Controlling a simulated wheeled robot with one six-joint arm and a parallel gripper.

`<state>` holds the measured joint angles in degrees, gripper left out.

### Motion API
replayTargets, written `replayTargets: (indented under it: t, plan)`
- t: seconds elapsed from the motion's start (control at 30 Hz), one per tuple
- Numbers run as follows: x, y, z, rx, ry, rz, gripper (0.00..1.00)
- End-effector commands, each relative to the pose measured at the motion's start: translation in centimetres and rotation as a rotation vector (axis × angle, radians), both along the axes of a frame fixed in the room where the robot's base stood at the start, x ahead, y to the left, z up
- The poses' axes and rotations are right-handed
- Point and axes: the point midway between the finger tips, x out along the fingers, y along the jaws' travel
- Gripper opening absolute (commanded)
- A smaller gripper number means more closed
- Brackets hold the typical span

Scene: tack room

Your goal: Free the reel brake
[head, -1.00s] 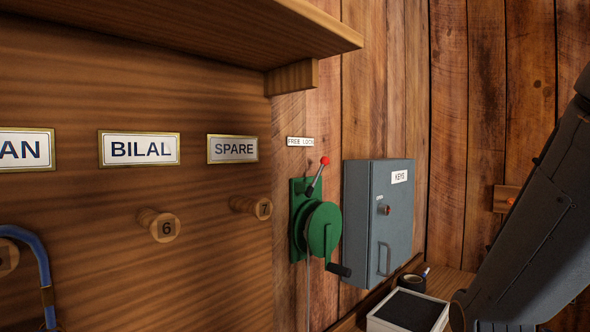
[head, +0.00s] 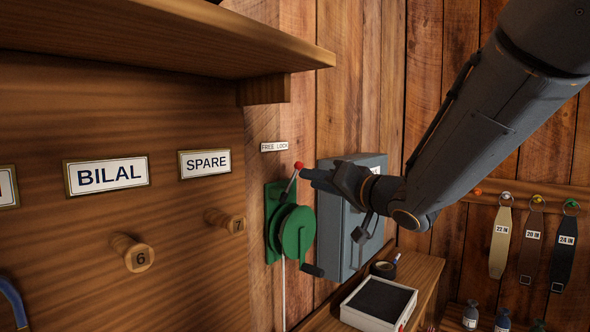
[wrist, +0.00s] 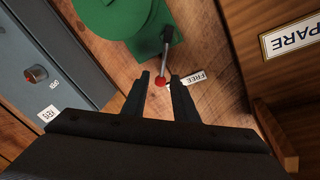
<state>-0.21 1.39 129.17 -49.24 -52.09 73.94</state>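The green reel (head: 292,235) is mounted on the plank wall, with a crank handle at its lower right. Its brake lever (head: 291,184) rises from the top and leans right, ending in a red knob (head: 299,165). The FREE LOCK label (head: 274,147) is above it. My gripper (head: 308,174) is at the knob from the right. In the wrist view, my gripper (wrist: 160,79) is open, with the red knob (wrist: 160,82) between its fingertips and small gaps visible beside it. The word FREE (wrist: 197,77) shows there upside down; LOCK is hidden.
A grey key box (head: 345,225) is on the wall just right of the reel, below my arm. A wooden shelf (head: 180,45) overhangs at upper left. Pegs, including peg 7 (head: 225,221), stick out to the left. A shallow tray (head: 378,303) is on the bench below.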

Motion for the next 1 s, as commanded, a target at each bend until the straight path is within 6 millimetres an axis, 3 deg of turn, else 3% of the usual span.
replayTargets:
  t: [0.53, 0.93, 1.0]
  plan:
    - [5.3, 4.4, 0.4, 0.010, -0.003, 0.011, 0.26]
    - [6.0, 4.9, 0.3, 0.009, -0.003, 0.010, 0.26]
    - [6.0, 4.9, 0.3, 0.009, -0.003, 0.010, 0.16]
